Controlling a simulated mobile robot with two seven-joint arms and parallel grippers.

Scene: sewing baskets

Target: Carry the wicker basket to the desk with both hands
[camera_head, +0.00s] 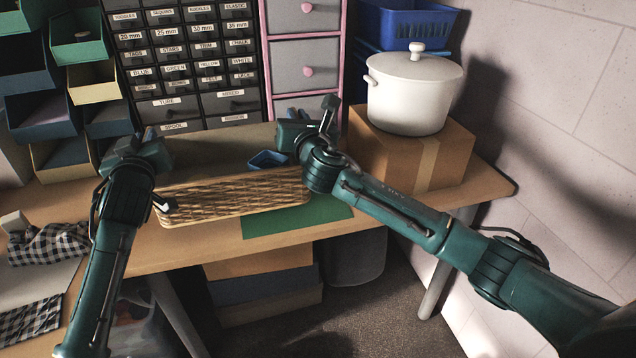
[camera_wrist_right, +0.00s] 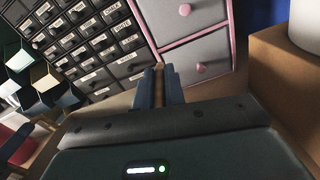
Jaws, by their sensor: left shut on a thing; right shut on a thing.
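The wicker basket (camera_head: 235,200) is long and light brown, with a dark weave on its front wall. It is over the front part of the wooden desk (camera_head: 420,205), spanning the space between my two grippers. My left gripper (camera_head: 150,140) is at its left end and my right gripper (camera_head: 292,116) at its right end. In the right wrist view my right gripper (camera_wrist_right: 165,85) is shut on a thin brown strip of the basket (camera_wrist_right: 158,88). The left fingers' contact is mostly hidden. I cannot tell whether the basket's bottom touches the desk.
A green mat (camera_head: 320,208) lies under the basket's right part. A cardboard box (camera_head: 440,158) with a white pot (camera_head: 415,95) stands to the right. Labelled drawers (camera_head: 190,60) and stacked bins (camera_head: 95,85) line the back. A small blue tray (camera_head: 268,160) shows behind the basket's front wall.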

